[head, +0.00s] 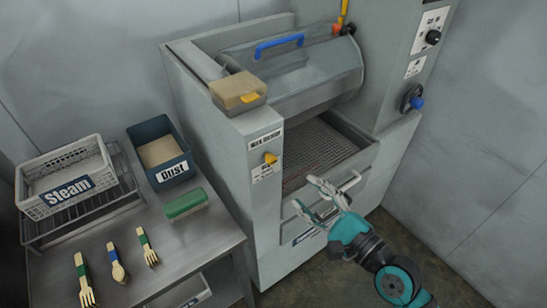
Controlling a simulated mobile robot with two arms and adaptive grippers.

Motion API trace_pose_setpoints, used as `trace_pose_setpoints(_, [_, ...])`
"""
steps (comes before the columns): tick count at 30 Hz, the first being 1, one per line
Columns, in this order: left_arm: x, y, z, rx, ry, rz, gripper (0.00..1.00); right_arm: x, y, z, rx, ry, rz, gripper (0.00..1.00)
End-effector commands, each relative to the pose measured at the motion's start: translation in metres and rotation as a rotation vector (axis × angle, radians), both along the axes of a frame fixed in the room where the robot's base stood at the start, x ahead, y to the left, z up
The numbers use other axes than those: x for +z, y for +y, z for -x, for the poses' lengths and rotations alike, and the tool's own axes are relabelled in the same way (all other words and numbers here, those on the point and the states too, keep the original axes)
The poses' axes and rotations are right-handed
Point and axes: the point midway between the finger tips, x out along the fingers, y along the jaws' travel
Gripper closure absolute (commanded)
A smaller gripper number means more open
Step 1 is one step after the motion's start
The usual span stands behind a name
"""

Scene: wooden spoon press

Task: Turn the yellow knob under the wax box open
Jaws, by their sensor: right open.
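The yellow knob (270,158) sits on the upper front face of the grey press, between two white labels. The wax box (238,92), tan with a grey lid edge and a yellow tab, stands on top of the press above the knob. My right gripper (312,196) is open and empty in front of the press, below and to the right of the knob and apart from it. My left gripper is not in view.
A metal table (190,240) at the left holds a white Steam crate (45,205), a blue Dust bin (185,172), a green-topped block (186,204) and several wooden utensils. The press's tray (318,150) lies behind my right gripper.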

Motion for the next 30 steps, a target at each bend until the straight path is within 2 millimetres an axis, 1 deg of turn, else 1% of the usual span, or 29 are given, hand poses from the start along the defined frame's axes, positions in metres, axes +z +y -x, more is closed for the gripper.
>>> trace_pose_setpoints(1, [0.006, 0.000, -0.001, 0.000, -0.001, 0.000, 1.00, 0.005, 0.008, -0.010, 0.000, -0.003, -0.003, 0.54])
trace_pose_setpoints(9, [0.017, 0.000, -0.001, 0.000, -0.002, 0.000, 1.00, 0.003, 0.045, -0.056, 0.000, -0.002, 0.000, 0.54])
trace_pose_setpoints(15, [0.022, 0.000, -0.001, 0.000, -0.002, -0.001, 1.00, 0.002, 0.065, -0.082, -0.001, -0.002, 0.002, 0.54])
trace_pose_setpoints(21, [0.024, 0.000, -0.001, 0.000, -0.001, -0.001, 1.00, 0.000, 0.074, -0.093, 0.000, 0.000, 0.002, 0.54])
trace_pose_setpoints(30, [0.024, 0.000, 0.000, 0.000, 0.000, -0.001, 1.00, 0.000, 0.075, -0.095, -0.001, -0.001, 0.002, 0.54])
